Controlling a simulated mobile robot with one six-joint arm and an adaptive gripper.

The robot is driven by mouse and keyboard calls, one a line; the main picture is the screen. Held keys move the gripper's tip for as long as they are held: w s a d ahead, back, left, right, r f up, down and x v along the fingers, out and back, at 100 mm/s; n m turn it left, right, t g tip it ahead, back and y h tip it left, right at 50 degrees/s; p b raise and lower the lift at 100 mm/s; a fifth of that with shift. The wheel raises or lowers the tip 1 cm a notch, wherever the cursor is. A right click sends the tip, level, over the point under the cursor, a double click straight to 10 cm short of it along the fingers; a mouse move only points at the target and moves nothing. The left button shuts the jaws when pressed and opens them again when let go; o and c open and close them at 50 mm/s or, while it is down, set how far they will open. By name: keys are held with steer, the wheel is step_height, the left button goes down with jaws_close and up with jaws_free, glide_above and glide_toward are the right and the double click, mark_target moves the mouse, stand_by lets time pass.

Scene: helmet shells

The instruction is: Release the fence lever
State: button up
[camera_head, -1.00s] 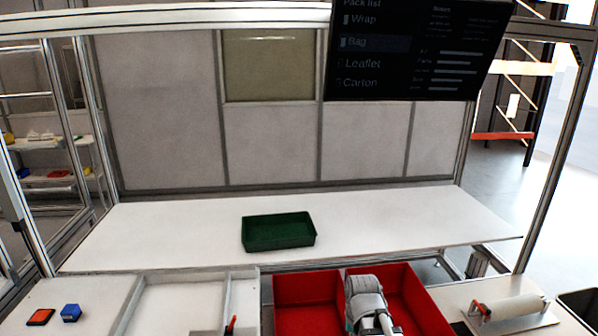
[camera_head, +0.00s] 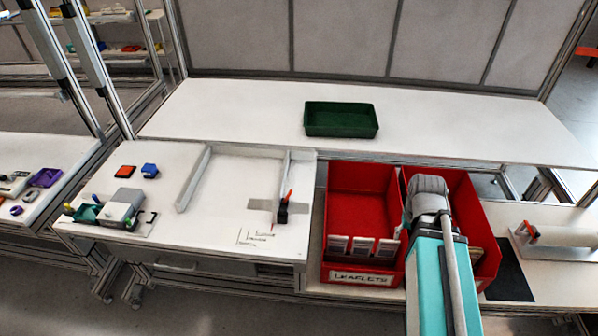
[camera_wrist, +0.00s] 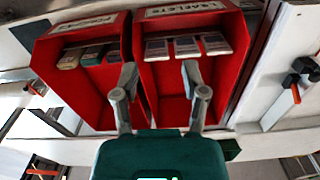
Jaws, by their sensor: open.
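The fence lever (camera_head: 284,207) is a small black clamp with an orange-red handle. It sits at the right side of a white-railed tray area (camera_head: 195,178) on the bench, left of the red bins. In the head view its handle points up. It also shows at the right edge of the wrist view (camera_wrist: 303,78). My gripper (camera_wrist: 160,82) is open and empty in the wrist view, with the red bins beyond its fingers and the lever well off to the right. In the head view my arm hides the gripper.
Two red bins hold cards; the left one (camera_head: 362,195) is labelled leaflets, and my arm covers part of the right one (camera_head: 478,215). A green tray (camera_head: 341,120) stands behind. A grey device (camera_head: 121,206) sits at the left. A roller (camera_head: 560,236) lies at the right.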

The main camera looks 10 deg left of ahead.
steer(key=w+a+n, duration=0.4)
steer(key=w+a, duration=0.3)
steer(key=w, duration=0.1)
steer(key=n, duration=1.5)
glide_above(290, 191)
steer(key=shift+w+a, duration=0.1)
steer(key=shift+a, duration=0.05)
steer(key=shift+f, duration=0.25)
step_height(290, 191, down, 13)
steer(key=b, duration=1.4)
steer(key=shift+f, duration=0.2)
jaws_close()
